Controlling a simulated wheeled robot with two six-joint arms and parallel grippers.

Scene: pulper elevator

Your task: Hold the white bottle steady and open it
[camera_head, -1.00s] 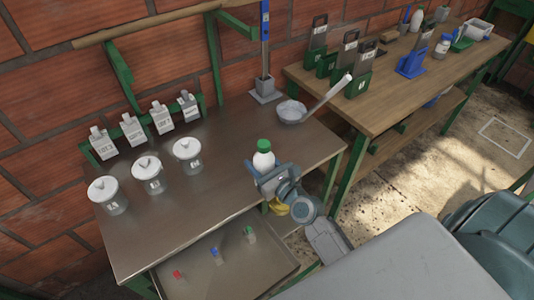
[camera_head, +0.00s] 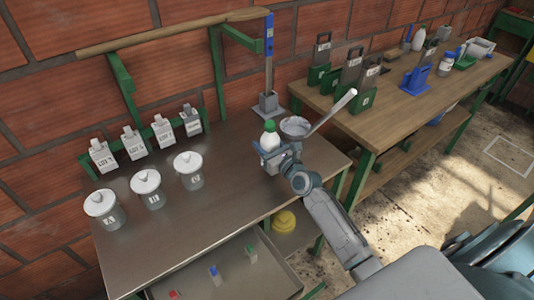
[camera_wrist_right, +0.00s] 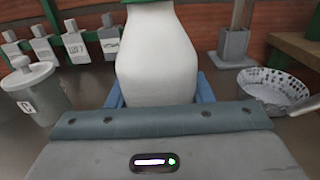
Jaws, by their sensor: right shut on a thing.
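The white bottle (camera_head: 270,140) with a green cap (camera_head: 270,126) stands upright over the steel table (camera_head: 180,230). My right gripper (camera_head: 273,157) is shut around its lower body. In the right wrist view the bottle (camera_wrist_right: 157,55) fills the middle between the blue fingers, and only the bottom edge of its cap (camera_wrist_right: 106,32) shows at the top. The gripper hides the bottle's base, so I cannot tell whether it touches the table. The cap is on the bottle. My left gripper is not in view.
Lidded jars (camera_head: 188,170) stand left on the table, with labelled holders (camera_head: 134,142) behind. A strainer (camera_head: 296,127) with a long handle lies right of the bottle, near a blue post (camera_head: 268,60). The table's middle is clear. A wooden table (camera_head: 400,105) stands right.

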